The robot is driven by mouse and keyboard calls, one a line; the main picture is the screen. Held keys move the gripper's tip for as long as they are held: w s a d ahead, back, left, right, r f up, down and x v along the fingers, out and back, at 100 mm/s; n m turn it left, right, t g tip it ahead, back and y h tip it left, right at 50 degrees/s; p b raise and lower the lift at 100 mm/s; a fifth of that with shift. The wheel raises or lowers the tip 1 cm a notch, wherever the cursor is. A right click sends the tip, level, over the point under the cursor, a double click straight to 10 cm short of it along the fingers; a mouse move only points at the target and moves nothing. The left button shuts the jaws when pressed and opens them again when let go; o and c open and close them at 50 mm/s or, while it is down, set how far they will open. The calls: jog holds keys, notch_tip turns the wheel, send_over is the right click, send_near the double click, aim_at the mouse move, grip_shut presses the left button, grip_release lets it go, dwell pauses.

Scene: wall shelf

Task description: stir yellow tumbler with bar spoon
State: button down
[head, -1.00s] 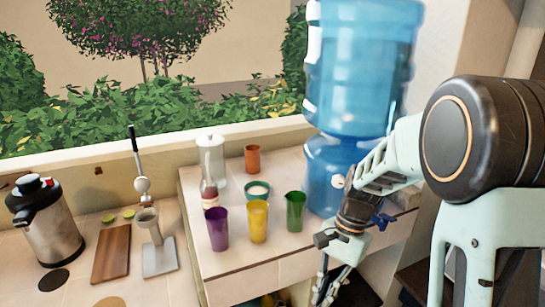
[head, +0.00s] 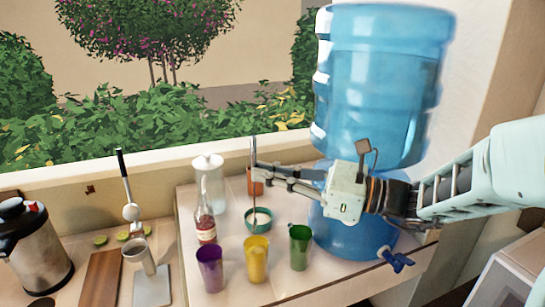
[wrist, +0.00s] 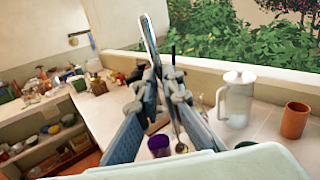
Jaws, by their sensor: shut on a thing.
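The yellow tumbler (head: 257,262) stands upright on the raised tiled counter, between the purple tumbler (head: 210,270) and the green tumbler (head: 299,248). My gripper (head: 262,175) is shut on the thin bar spoon (head: 253,150) and holds it nearly upright, above and behind the yellow tumbler. The spoon's lower end hangs near the green bowl (head: 259,227); whether it is over or in it I cannot tell. In the wrist view the spoon (wrist: 150,35) shows between the fingers (wrist: 158,82), and the purple tumbler (wrist: 158,146) shows below; the yellow one is hidden there.
A red-labelled bottle (head: 205,225), a white-lidded pitcher (head: 210,180) and a terracotta cup (head: 256,186) stand behind the tumblers. The large blue water jug (head: 375,85) and its dispenser rise at the right. A juicer (head: 137,245) and steel kettle (head: 35,250) are left.

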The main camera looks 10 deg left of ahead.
jog(key=shift+w+r, duration=0.3)
jog(key=shift+r, duration=0.2)
jog(key=shift+d+r+p, duration=0.1)
jog(key=shift+r+p, duration=0.05)
jog(key=shift+p, duration=0.15)
